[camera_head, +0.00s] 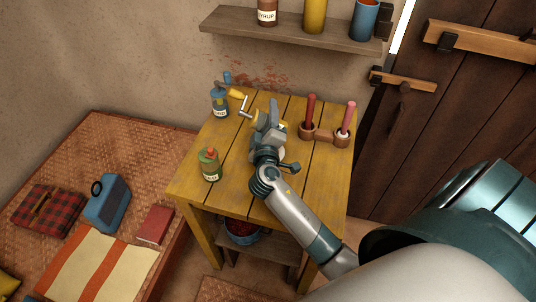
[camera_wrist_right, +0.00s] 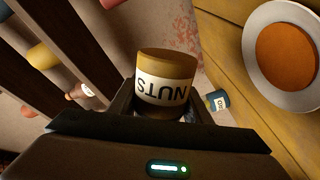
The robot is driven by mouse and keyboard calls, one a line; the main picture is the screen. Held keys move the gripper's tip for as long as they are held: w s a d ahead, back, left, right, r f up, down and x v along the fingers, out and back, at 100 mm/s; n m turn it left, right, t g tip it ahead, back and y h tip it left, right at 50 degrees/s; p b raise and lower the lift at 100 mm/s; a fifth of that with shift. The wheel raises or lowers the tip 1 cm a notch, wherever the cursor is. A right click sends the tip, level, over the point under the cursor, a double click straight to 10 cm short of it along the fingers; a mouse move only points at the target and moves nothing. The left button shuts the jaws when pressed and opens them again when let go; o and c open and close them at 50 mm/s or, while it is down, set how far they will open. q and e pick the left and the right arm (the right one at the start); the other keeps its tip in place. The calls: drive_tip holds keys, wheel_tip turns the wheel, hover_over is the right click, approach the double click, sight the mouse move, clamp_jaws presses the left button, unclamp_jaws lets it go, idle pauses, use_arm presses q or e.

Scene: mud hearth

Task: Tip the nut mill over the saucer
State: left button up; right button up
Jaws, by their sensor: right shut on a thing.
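My right gripper (camera_head: 268,130) is shut on the nut mill (camera_head: 258,118) above the wooden table. In the right wrist view the mill (camera_wrist_right: 164,80) is an ochre cylinder with a white NUTS label, between the fingers. It looks tipped roughly onto its side, and a metal crank shows near it in the head view. The saucer (camera_wrist_right: 308,98), white-rimmed with an orange-brown centre, lies on the table at the upper right of the wrist view, apart from the mill. In the head view my gripper mostly hides it. I see nothing falling from the mill. My left gripper is not in view.
A blue labelled jar (camera_head: 219,104) stands at the table's back left and a green jar (camera_head: 209,165) at its left front. A wall shelf (camera_head: 295,32) holds containers. The front right tabletop is bare.

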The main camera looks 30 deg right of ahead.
drive_tip(key=m+b, duration=0.3)
drive_tip(key=shift+r+m, duration=0.1)
drive_tip(key=shift+m, duration=0.3)
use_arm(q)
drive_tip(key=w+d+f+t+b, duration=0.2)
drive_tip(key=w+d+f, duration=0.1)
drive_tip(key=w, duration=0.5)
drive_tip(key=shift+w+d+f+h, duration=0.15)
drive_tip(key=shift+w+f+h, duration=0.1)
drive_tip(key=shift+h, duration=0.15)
use_arm(e)
drive_tip(key=r+m, duration=0.1)
drive_tip(key=m, duration=0.3)
drive_tip(key=shift+r, duration=0.35)
use_arm(q)
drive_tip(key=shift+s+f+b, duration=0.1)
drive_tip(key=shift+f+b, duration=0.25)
drive_tip(key=shift+b, duration=0.2)
use_arm(e)
drive_tip(key=shift+r+m, duration=0.55)
drive_tip(key=shift+m, duration=0.5)
drive_tip(key=shift+r+m, duration=0.5)
drive_tip(key=shift+m, duration=0.55)
